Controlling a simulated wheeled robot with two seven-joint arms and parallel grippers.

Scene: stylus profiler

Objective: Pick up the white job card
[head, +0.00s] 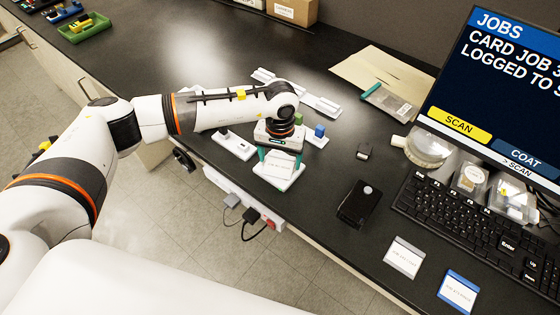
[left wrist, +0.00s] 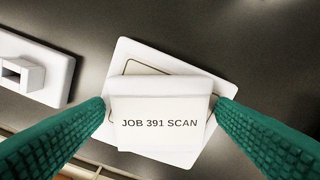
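The white job card (left wrist: 160,122), printed "JOB 391 SCAN", lies between the two green fingers of my left gripper (left wrist: 160,100) in the left wrist view. The fingertips meet its two side edges with no clear gap. The card is over a white square plate (left wrist: 136,52) turned at an angle to it; I cannot tell whether it touches the plate. In the head view my left gripper (head: 280,158) points down at the card (head: 280,168) near the bench's front edge. My right gripper is not in view.
A pale card (head: 403,257) and a blue-edged card (head: 459,290) lie near the keyboard (head: 480,228). A black device (head: 358,204) is right of the gripper. White fixtures (head: 234,145) and a small blue block (head: 319,130) stand close by. The monitor (head: 495,95) is at right.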

